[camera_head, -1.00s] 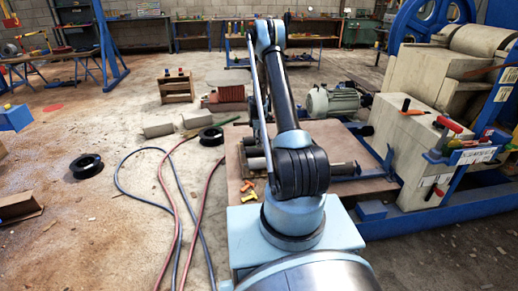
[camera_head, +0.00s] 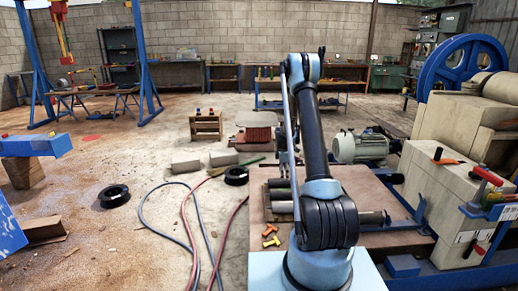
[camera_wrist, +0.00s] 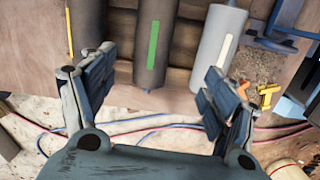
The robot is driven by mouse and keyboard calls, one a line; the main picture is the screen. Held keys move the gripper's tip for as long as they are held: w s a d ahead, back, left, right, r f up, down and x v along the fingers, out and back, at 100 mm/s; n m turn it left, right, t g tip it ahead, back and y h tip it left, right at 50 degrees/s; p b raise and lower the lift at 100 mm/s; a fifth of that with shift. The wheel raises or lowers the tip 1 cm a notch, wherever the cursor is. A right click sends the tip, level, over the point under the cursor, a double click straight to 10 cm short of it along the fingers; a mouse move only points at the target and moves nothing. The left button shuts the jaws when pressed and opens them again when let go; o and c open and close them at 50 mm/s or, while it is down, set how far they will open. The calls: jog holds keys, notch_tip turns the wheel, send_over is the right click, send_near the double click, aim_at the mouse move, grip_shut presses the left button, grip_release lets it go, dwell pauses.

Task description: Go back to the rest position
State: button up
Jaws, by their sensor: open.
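My gripper (camera_wrist: 152,95) is open and empty in the wrist view, its two dark-padded fingers spread apart. Beyond the fingers lie a dark grey cylinder with a green strip (camera_wrist: 155,40) and a lighter grey cylinder with a pale strip (camera_wrist: 218,45) on a wooden surface. A gap shows between the fingers and nothing is held. In the head view my arm stands folded up over the wooden table (camera_head: 385,190), and the gripper is hidden behind it. The cylinders (camera_head: 280,207) show there just left of my arm.
The jaw crusher (camera_head: 450,190), with its blue flywheel (camera_head: 462,68), stands at the right. A grey motor (camera_head: 360,146) sits behind the table. Orange and yellow pieces (camera_head: 270,236) lie on the table's left edge. Hoses (camera_head: 188,225) and a black reel (camera_head: 114,196) lie on the open floor at left.

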jog(key=s+r+m, duration=0.2)
jog(key=s+r, duration=0.3)
jog(key=r, duration=0.4)
jog(key=s+r+m, duration=0.2)
jog(key=s+r, duration=0.4)
jog(key=r, duration=0.3)
jog(key=s+r+m+t, duration=0.1)
jog(key=s+r+m, duration=0.1)
jog(key=s+r, duration=0.4)
jog(key=s+r+m, duration=0.2)
jog(key=s+r, duration=0.1)
jog(key=s, duration=0.5)
jog(key=s+r+m, duration=0.2)
jog(key=s+m, duration=0.2)
jog(key=s, duration=1.2)
jog(key=s+f+m, duration=0.2)
jog(key=s+f, duration=0.1)
jog(key=s, duration=0.4)
jog(key=s+f+m+t, duration=0.1)
jog(key=s+f+m, duration=0.2)
jog(key=s, duration=0.4)
jog(key=shift+s+a+f+y, duration=0.15)
jog(key=shift+a+f+y, duration=0.15)
jog(key=shift+a+y, duration=0.15)
